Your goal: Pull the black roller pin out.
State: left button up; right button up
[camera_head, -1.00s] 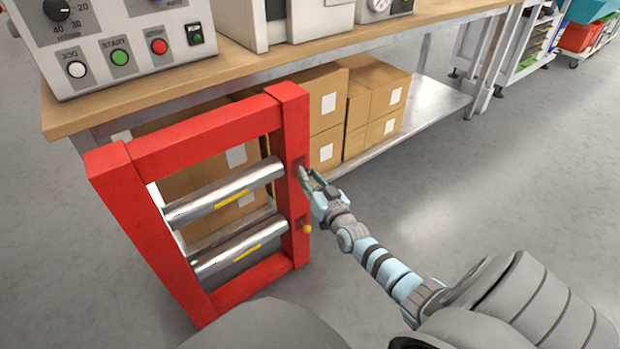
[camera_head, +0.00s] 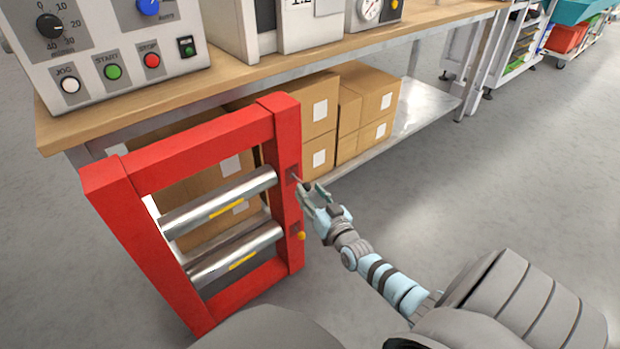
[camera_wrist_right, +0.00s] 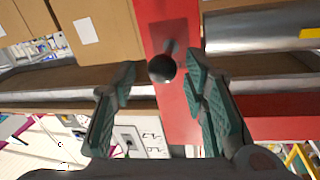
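The black roller pin (camera_head: 307,187) sticks out from the upper part of the red frame's right post, with its round black knob outward. In the right wrist view the black knob (camera_wrist_right: 162,68) shows end-on, its short shaft running to a dark plate on the red post. My right gripper (camera_head: 318,194) is just outside the post at the knob. In the wrist view its green fingers (camera_wrist_right: 158,85) stand apart on both sides of the knob, with visible gaps. How deep the shaft sits is hidden. My left gripper is not in view.
The red frame (camera_head: 205,140) holds an upper silver roller (camera_head: 218,203) and a lower one (camera_head: 235,255). A bench (camera_head: 330,55) with cartons (camera_head: 362,95) stands behind. The floor at right is clear.

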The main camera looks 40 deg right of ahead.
jog(key=v, duration=1.2)
jog(key=shift+r, duration=0.1)
